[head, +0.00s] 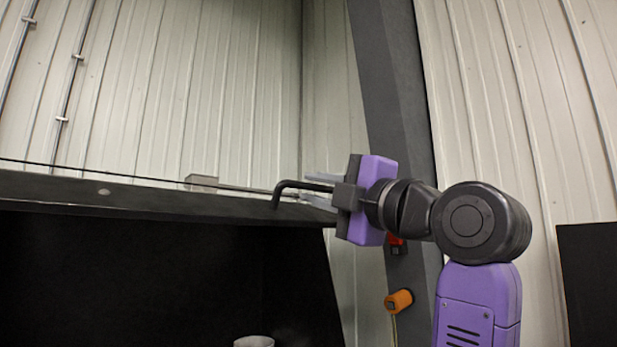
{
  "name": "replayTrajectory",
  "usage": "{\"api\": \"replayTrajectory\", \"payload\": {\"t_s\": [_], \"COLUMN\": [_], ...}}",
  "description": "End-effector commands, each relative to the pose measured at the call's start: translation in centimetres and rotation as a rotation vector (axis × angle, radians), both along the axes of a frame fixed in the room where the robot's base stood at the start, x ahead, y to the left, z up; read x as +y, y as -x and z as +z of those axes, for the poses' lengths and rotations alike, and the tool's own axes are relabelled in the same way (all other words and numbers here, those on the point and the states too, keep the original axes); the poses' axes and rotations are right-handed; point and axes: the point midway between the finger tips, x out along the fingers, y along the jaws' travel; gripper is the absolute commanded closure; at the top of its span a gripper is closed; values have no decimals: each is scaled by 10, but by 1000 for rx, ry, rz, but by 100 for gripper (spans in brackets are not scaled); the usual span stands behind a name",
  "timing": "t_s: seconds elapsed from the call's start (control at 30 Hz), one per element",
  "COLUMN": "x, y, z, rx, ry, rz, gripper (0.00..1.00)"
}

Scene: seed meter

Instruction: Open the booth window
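The black booth (150,198) fills the lower left, with a dark front and a sloping upper edge. A black bent bar handle (289,184) stands at the right end of that edge. The booth's window pane cannot be clearly made out. My gripper (316,190) comes in from the right, with its pale fingers pointing left. The fingers are apart, one above and one below the handle's straight part, which runs between them. The fingers look spread wider than the bar. Whether either finger touches it cannot be told.
A small grey block (201,183) sits on the booth's upper edge. A dark slanted post (390,70) stands behind my arm, with an orange cylinder (398,301) on it. A pale round object (254,342) shows at the bottom. Ribbed metal walls stand behind.

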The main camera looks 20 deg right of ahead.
Motion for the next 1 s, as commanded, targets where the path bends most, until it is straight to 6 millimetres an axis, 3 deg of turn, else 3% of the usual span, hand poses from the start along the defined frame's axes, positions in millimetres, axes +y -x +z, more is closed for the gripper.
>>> {"api": "replayTrajectory", "payload": {"t_s": [0.2, 0.5, 0.63, 1.0], "x": [6, 7, 7, 7], "y": [-18, -21, -21, -20], "z": [7, 6, 6, 6], "rx": [0, -1, -1, -1], "ry": [-1, 0, 0, -1], "rz": [1, 0, 0, 0], "gripper": [80, 80, 100, 100]}}
